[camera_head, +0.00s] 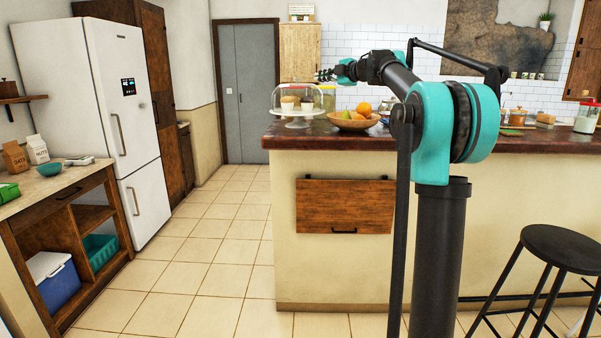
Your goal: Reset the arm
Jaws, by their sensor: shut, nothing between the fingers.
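My gripper (323,75) is small in the head view, at the end of my teal and black arm. The arm rises from the lower right, bends at a large teal joint and reaches away to the left. The gripper points left and is shut with nothing in it. In the picture it appears just above and right of a glass cake dome (299,98) on the counter. I cannot tell how far it is from the dome in depth.
A kitchen island (330,262) with a dark countertop bears a fruit bowl (352,122). A black stool (560,248) stands at the right. A white fridge (125,110) and open wooden shelving (75,205) stand at the left. The tiled floor between them is clear.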

